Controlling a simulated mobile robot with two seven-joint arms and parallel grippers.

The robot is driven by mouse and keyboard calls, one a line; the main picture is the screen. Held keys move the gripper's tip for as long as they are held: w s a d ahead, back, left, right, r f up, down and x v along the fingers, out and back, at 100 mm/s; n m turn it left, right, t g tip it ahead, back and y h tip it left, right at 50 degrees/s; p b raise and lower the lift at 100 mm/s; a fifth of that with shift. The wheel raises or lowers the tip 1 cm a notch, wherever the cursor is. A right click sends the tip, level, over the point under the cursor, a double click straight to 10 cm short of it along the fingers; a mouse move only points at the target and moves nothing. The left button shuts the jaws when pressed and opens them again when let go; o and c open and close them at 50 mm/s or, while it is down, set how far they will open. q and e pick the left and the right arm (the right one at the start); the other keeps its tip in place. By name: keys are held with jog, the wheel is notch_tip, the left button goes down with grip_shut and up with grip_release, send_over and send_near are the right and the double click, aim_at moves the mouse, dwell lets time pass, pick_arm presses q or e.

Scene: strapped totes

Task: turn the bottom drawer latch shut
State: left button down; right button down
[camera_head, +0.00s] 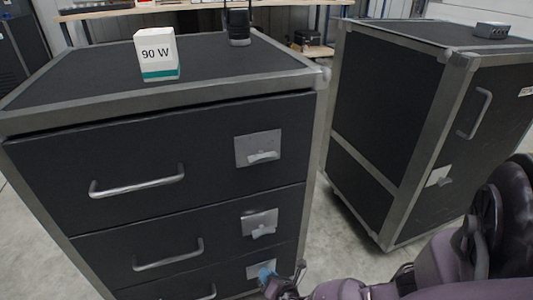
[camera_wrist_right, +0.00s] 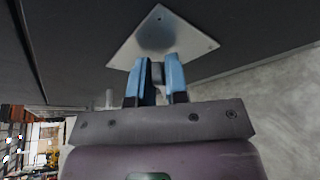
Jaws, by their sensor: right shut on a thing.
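The drawer case is a black cabinet with metal edges, and its bottom drawer (camera_head: 170,291) is partly cut off at the lower edge of the head view. The bottom drawer latch has a square metal plate (camera_wrist_right: 165,38), which also shows in the head view (camera_head: 256,271). My right gripper (camera_head: 268,274) is at this latch. In the right wrist view its blue fingers (camera_wrist_right: 157,80) are closed on the small grey latch handle (camera_wrist_right: 157,73), just below the plate. The fingers hide part of the handle, so its exact angle is hard to tell. My left gripper is not in view.
The middle latch (camera_head: 260,223) and top latch (camera_head: 258,149) sit above on the same front. Drawer handles (camera_head: 137,183) stick out to the left. A white "90 W" box (camera_head: 157,55) stands on top. A second black case (camera_head: 395,115) stands to the right, with bare floor between.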

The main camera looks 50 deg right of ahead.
jog(key=shift+d+f+m+t+y, duration=0.15)
jog(key=shift+m+t+y, duration=0.25)
jog(key=shift+m, duration=0.5)
jog(key=m+t, duration=0.1)
jog(key=m, duration=0.1)
jog(key=shift+f+m+t, duration=0.15)
jog(key=shift+m+t, duration=0.15)
jog(key=shift+f+m+t, duration=0.1)
jog(key=shift+m+t, duration=0.3)
jog(key=shift+m, duration=0.5)
jog(key=shift+d+f+m+t, duration=0.1)
jog(key=shift+m+t, duration=0.2)
jog(key=shift+m, duration=0.4)
jog(key=c, duration=1.2)
grip_release()
jog(key=shift+c, duration=0.2)
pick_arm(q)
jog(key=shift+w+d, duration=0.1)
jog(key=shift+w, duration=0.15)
pick_arm(e)
jog(key=shift+s, duration=0.1)
